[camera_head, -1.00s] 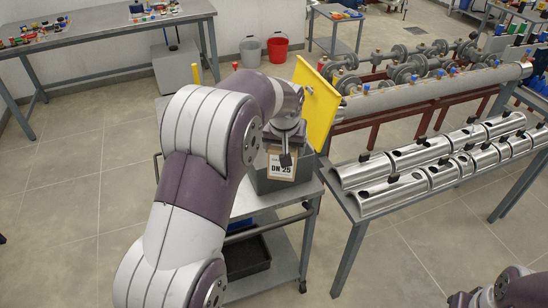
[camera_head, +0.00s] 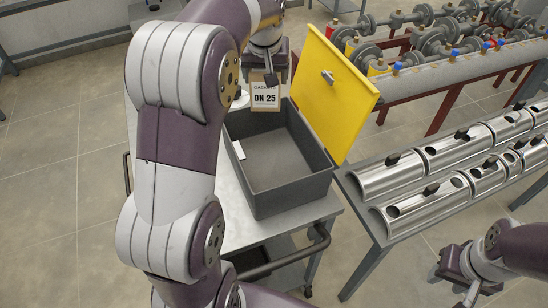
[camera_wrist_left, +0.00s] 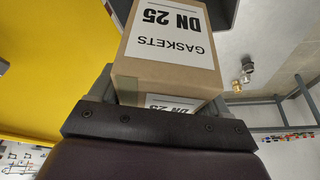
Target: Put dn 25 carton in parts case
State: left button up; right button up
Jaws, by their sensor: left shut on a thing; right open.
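The DN 25 carton (camera_head: 264,97) is a small brown box with a white "GASKETS DN 25" label. My left gripper (camera_head: 267,72) is shut on it and holds it upright at the far rim of the parts case. The carton fills the middle of the left wrist view (camera_wrist_left: 165,40), between the fingers. The parts case (camera_head: 285,200) is a dark grey open box on a trolley; its visible inside looks empty. Its yellow lid (camera_head: 335,90) stands open on the right. My right gripper (camera_head: 456,283) is open and empty at the lower right.
The grey trolley (camera_head: 230,205) carries the case. A bench at the right holds several half-cylinder metal shells (camera_head: 420,205). Behind it, a grey pipe (camera_head: 440,75) with valves runs on red supports. Tiled floor (camera_head: 45,180) is clear at the left.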

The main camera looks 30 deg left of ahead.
pick_arm(q)
notch_tip(320, 180, down, 19)
jog(key=shift+r+b, duration=0.15)
jog(key=shift+b, duration=0.15)
jog(key=shift+s, duration=0.1)
jog(key=o, duration=1.1)
jog(key=shift+s+d+r, duration=0.1)
jog(key=shift+r, duration=0.3)
jog(key=v, duration=1.1)
jog(key=shift+s+r, duration=0.1)
jog(key=shift+s, duration=0.05)
